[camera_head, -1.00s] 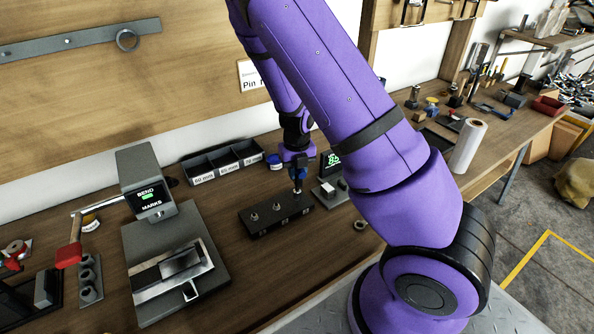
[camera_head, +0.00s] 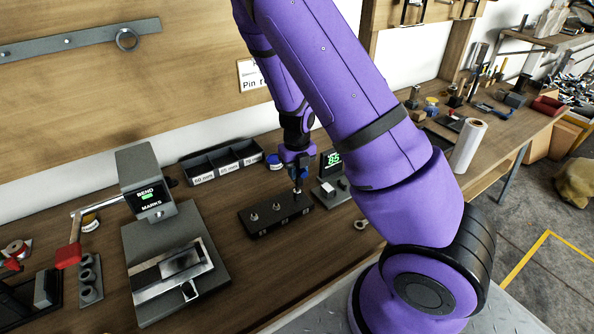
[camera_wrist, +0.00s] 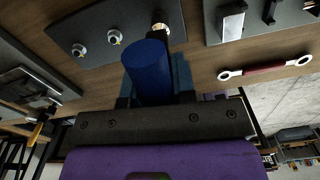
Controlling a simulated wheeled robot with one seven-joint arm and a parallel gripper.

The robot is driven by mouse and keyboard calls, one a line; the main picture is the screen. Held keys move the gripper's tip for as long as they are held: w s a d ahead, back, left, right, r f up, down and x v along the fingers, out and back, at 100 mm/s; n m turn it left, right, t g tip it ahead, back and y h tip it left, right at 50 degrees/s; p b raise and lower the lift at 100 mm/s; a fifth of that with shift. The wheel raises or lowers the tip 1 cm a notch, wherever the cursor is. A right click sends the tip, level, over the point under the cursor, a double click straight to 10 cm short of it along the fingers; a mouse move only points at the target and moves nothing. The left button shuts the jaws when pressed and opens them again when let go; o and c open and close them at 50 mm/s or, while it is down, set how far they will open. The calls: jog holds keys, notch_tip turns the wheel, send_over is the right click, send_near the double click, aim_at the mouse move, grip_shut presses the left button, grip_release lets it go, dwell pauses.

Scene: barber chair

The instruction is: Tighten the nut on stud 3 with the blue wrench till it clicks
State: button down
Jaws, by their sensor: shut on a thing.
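A dark block (camera_head: 262,226) on the bench carries three studs in a row; it also shows in the wrist view (camera_wrist: 92,20). The left stud (camera_head: 254,216) and middle stud (camera_head: 277,206) are uncovered. My gripper (camera_head: 298,174) is over the right-hand stud, pointing down. It is shut on the blue wrench (camera_wrist: 147,72), whose blue cylindrical handle shows in the wrist view. The wrench's working end is partly hidden. A brass-coloured nut or stud end (camera_wrist: 160,29) shows just past the handle; I cannot tell how fully the wrench seats on it.
A small display (camera_head: 331,161) with green digits stands right of the block. A red-handled ring spanner (camera_wrist: 265,70) lies on the bench nearby. Labelled bins (camera_head: 222,163) stand behind, and a bending press (camera_head: 150,190) stands left. A paper roll (camera_head: 468,146) is at the right.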

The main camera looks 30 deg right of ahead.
jog(key=shift+r, duration=2.5)
